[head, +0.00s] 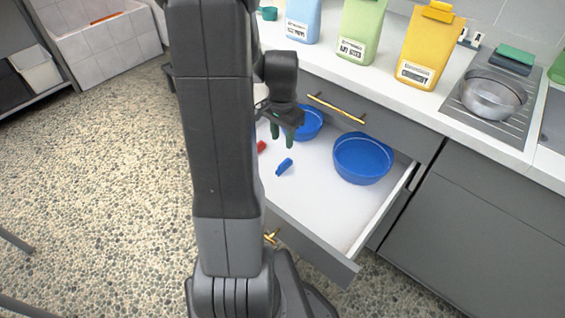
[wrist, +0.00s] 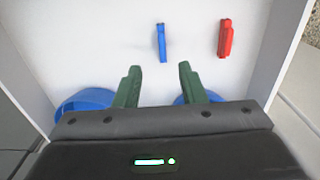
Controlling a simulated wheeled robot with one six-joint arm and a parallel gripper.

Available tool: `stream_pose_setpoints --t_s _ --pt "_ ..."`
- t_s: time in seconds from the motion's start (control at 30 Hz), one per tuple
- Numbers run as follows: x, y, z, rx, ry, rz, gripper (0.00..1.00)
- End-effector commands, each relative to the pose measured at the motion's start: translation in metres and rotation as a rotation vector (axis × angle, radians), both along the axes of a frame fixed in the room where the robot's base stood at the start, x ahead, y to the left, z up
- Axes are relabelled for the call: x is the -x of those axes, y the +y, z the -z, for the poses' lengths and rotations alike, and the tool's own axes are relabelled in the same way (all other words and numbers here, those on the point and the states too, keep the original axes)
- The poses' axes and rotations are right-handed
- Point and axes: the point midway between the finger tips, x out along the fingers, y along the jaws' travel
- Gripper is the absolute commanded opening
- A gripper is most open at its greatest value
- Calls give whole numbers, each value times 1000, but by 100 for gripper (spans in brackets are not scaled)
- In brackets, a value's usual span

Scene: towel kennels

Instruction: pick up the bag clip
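Two small clip-like pieces lie on the white floor of the open drawer (head: 326,205). One is a blue clip (head: 284,166), which also shows in the wrist view (wrist: 161,42). The other is a red clip (head: 262,147), partly hidden by my arm in the head view but whole in the wrist view (wrist: 225,38). My gripper (head: 283,136) hangs over the drawer with its green fingers apart and nothing between them. In the wrist view, the blue clip lies beyond the gap between the fingertips (wrist: 160,67), and the red clip lies farther right.
A large blue bowl (head: 363,160) stands in the drawer at the right, and a smaller blue bowl (head: 309,122) stands at the back, partly behind my gripper. The drawer walls surround the clips. The counter above holds several coloured bags and a steel bowl (head: 492,95).

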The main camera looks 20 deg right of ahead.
Motion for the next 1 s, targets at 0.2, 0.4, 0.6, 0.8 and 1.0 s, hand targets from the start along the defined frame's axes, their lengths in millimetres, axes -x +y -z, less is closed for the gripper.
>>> stream_pose_setpoints --t_s 0.2,0.4,0.6,0.8,1.0 --pt "1 0 48 -2 6 0 37" --pt "0 -1 71 0 1 0 37" --pt "-3 -3 86 0 1 0 37" --pt "-8 -8 115 -2 3 -1 37" --pt "-9 -8 126 -1 1 0 37"
